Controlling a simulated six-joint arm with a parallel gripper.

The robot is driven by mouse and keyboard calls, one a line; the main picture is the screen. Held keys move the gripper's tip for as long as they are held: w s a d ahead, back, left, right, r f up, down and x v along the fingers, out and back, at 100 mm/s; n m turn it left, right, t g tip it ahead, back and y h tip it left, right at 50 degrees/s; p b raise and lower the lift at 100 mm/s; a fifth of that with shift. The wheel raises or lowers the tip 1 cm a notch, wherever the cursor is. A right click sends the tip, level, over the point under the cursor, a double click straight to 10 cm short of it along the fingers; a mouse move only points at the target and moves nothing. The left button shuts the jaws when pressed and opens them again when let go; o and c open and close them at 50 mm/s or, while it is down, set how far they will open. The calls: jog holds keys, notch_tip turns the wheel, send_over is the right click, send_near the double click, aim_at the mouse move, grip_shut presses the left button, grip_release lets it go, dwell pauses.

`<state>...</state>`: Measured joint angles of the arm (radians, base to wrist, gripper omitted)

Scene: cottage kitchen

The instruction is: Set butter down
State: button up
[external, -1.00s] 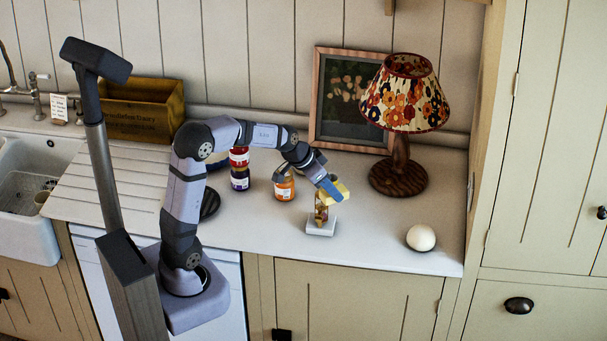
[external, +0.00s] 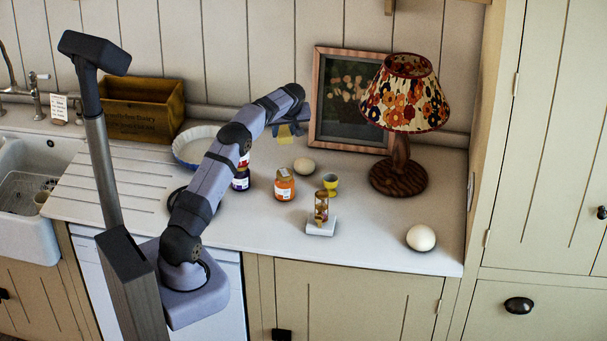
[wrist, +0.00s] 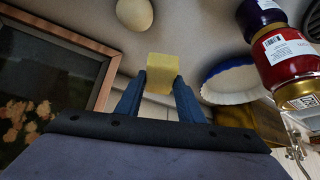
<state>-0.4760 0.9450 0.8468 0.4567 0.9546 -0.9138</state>
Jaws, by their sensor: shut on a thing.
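The butter is a pale yellow block (external: 285,134), held up in the air over the back of the counter, left of the picture frame. In the wrist view the butter (wrist: 163,70) sits between the blue fingertips. My gripper (external: 288,128) is shut on it; its fingers also show in the wrist view (wrist: 161,82). The fingers hide part of the butter's sides. The white counter (external: 260,225) is below, with no contact visible between it and the butter.
An egg (external: 304,166), an orange-labelled jar (external: 284,186), stacked jars (external: 241,180), a yellow cup (external: 330,182) and an hourglass on a white block (external: 320,228) stand below. A lamp (external: 398,172), picture frame (external: 318,100), white dish (external: 186,150) and wooden crate (external: 140,121) stand farther back.

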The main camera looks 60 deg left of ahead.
jog(key=s+a+n+g, duration=0.2)
jog(key=s+a+n, duration=0.2)
jog(key=a, duration=0.2)
jog(key=shift+s+a+f, duration=0.2)
jog(key=shift+s+f, duration=0.05)
jog(key=shift+f, duration=0.1)
jog(key=shift+f, duration=5)
jog(key=shift+f, duration=0.2)
